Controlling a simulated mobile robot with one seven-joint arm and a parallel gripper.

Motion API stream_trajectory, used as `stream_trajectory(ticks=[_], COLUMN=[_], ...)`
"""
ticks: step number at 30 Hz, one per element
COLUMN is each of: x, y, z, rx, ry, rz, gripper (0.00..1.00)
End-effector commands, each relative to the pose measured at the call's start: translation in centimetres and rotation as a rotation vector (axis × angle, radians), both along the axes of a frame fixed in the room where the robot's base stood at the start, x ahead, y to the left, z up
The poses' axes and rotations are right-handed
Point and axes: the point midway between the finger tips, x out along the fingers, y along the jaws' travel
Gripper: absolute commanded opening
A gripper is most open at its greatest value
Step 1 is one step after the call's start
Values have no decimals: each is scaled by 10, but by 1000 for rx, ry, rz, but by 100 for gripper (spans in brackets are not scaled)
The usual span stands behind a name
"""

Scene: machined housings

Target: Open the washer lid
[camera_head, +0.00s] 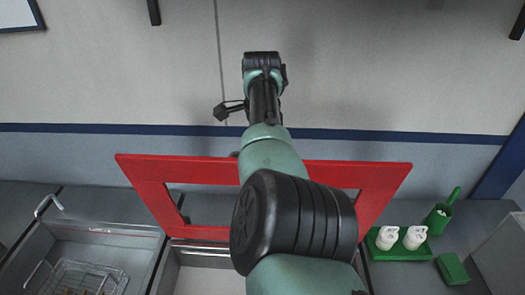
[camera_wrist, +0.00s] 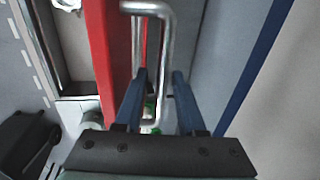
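The washer lid (camera_head: 385,182) is a red frame with a window opening. It stands raised and tilted above the washer's grey tub (camera_head: 205,281), its wide upper edge toward the wall. My arm hides its middle in the head view. In the wrist view the red lid (camera_wrist: 100,45) is left of my fingers. A bent metal handle (camera_wrist: 167,45) runs beside it. My gripper (camera_wrist: 160,75) has its two blue fingers apart, with the handle's long bar seen in the gap between them. I cannot tell whether either finger touches it. My gripper's fingers are not visible in the head view.
A metal basin with a wire basket (camera_head: 88,277) is at left. At right are a green tray (camera_head: 410,254) with two white bottles (camera_head: 387,237), a green cup (camera_head: 437,220) and a green box (camera_head: 452,269). The wall (camera_head: 400,80) with its blue stripe is behind the lid.

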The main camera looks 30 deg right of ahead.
Motion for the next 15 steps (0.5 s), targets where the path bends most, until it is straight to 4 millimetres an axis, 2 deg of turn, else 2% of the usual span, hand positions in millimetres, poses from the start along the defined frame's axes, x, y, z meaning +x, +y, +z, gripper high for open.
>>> stream_trajectory(ticks=[11, 15], x=[2, 2], y=[-1, 0], z=[6, 15], rx=[-5, -7], ry=[-11, -14], rz=[-2, -3], gripper=[47, 47])
